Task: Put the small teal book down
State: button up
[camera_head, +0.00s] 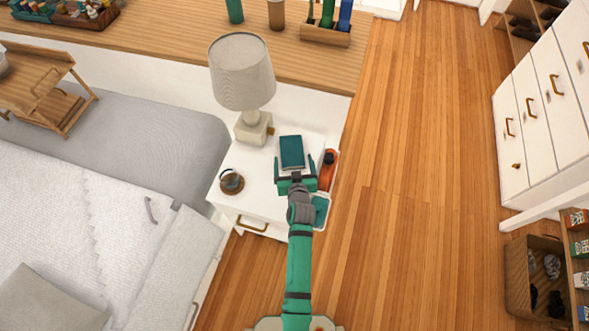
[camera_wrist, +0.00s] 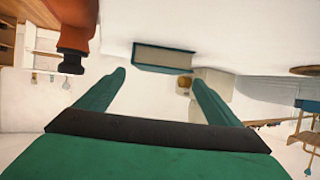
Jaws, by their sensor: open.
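The small teal book (camera_head: 292,152) lies flat on the white nightstand (camera_head: 262,186), in front of the lamp. In the wrist view the book (camera_wrist: 163,57) shows its pale page edge between teal covers, just beyond the fingertips. My green gripper (camera_head: 295,165) is open at the near edge of the book. In the wrist view the two fingers of my gripper (camera_wrist: 160,77) are spread wide with nothing between them. The book seems clear of the fingers.
An orange bottle (camera_head: 327,172) stands close to the right of my gripper. A teal item in a white tray (camera_head: 320,209) is beside my wrist. The floor at the right is clear.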

jog(key=v, duration=0.4)
jog(key=shift+s, duration=0.2)
jog(key=shift+h, duration=0.4)
jog(key=s, duration=1.1)
jog(key=shift+s, duration=0.15)
jog(key=s+r+t, duration=0.1)
jog(key=s+r, duration=0.8)
jog(key=s, duration=0.4)
jog(key=s+a+r+t, duration=0.1)
jog(key=s+r, duration=0.7)
jog(key=s, duration=0.5)
jog(key=shift+r+m, duration=0.35)
jog(key=shift+m, duration=0.05)
